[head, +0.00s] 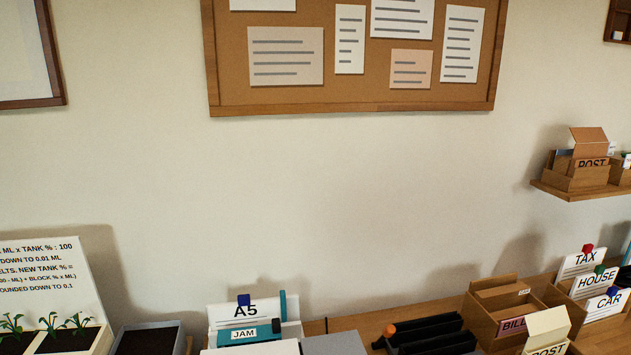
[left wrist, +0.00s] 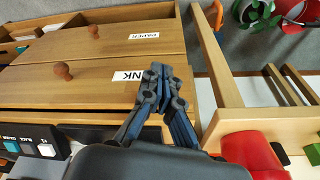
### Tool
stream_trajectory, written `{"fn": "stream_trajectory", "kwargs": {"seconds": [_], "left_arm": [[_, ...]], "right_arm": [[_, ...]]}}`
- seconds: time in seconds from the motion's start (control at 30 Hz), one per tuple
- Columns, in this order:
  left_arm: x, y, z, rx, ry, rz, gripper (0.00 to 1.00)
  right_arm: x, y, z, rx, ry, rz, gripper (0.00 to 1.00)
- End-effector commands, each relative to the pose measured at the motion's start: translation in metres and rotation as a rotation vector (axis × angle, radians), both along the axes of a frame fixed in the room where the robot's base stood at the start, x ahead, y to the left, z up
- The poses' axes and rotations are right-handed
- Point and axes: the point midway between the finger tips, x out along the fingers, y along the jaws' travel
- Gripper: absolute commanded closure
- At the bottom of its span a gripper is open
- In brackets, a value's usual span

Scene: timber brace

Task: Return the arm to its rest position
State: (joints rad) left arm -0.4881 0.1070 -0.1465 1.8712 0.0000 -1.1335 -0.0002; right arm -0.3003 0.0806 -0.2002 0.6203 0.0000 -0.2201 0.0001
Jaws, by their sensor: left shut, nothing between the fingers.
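My left gripper (left wrist: 161,78) shows in the left wrist view with its dark fingertips together and nothing between them. It is in front of a wooden drawer front (left wrist: 90,82) whose label reads "NK", with the start of the label hidden by the fingers. I cannot tell whether the fingers touch the wood. A second drawer front (left wrist: 100,45), labelled "PAPER", lies beyond it. Neither gripper shows in the head view, and my right gripper is not in view.
The head view shows a desk top with an A5 file holder (head: 246,312), a wooden card box (head: 481,322) and a seedling planter (head: 100,341). A wall shelf (head: 577,193) is at right. In the wrist view, a wooden post (left wrist: 218,65) and a red object (left wrist: 252,152) are right of the gripper.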

Motion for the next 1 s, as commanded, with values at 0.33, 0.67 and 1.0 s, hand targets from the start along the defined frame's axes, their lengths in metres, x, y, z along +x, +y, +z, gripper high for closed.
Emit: {"fn": "stream_trajectory", "kwargs": {"seconds": [0.33, 0.67, 1.0], "left_arm": [[-0.085, 0.012, -0.190, 0.011, 0.094, -0.017, 1.00], [-0.181, 0.031, -0.265, 0.020, 0.143, -0.030, 1.00], [-0.194, 0.033, -0.270, 0.020, 0.147, -0.032, 1.00]], "right_arm": [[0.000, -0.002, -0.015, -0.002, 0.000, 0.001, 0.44], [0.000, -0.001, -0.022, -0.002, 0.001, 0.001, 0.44], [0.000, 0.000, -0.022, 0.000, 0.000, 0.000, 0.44]]}}
